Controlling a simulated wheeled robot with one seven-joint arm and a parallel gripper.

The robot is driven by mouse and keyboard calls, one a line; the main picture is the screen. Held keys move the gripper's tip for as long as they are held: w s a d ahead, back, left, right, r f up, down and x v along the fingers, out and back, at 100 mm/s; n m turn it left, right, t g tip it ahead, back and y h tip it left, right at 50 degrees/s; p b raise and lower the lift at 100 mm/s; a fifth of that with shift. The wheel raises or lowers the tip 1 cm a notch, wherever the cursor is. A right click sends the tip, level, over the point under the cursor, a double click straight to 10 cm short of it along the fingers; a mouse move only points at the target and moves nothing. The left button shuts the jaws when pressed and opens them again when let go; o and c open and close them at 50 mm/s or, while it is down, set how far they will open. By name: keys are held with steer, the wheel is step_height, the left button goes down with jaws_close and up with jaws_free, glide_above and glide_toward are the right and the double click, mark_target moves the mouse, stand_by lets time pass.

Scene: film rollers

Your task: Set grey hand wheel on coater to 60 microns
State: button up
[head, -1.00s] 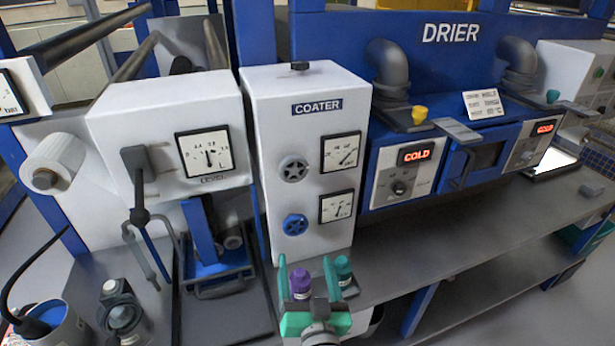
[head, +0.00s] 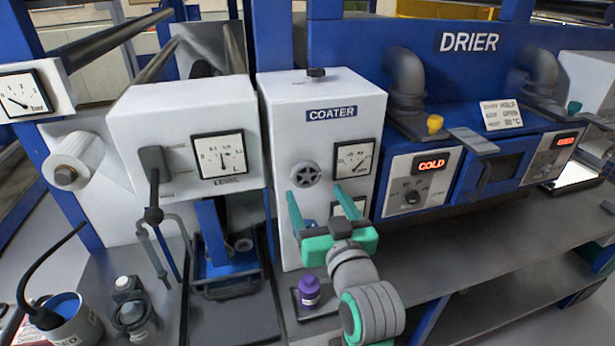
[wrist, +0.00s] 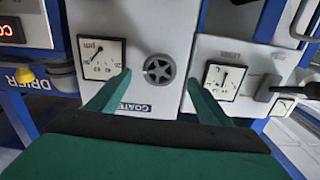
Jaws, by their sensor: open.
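The grey hand wheel (head: 305,174) is on the front of the white coater box (head: 277,140), below the COATER label. It also shows in the wrist view (wrist: 158,69), upside down, between my fingertips but beyond them. A dial in µm (wrist: 102,58) stands beside it; its head view (head: 354,157) is too small to read exactly. My gripper (head: 314,190) is open and empty, its green fingers pointing toward the coater front. In the wrist view its fingertips (wrist: 158,75) lie either side of the wheel; I see no contact. The blue wheel (head: 308,224) is mostly hidden behind my gripper.
A purple-capped bottle (head: 310,290) stands below the coater. A white box with a level dial (head: 220,155) and a lever (head: 153,195) is to the left. The drier (head: 470,110) is to the right. The grey bench (head: 480,240) before the drier is clear.

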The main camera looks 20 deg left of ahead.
mark_target(307, 179)
steer(key=x, duration=0.8)
steer(key=shift+w+a, duration=0.15)
steer(key=c, duration=1)
steer(key=shift+a, duration=0.2)
steer(key=shift+c, duration=0.2)
steer(key=shift+d, duration=0.15)
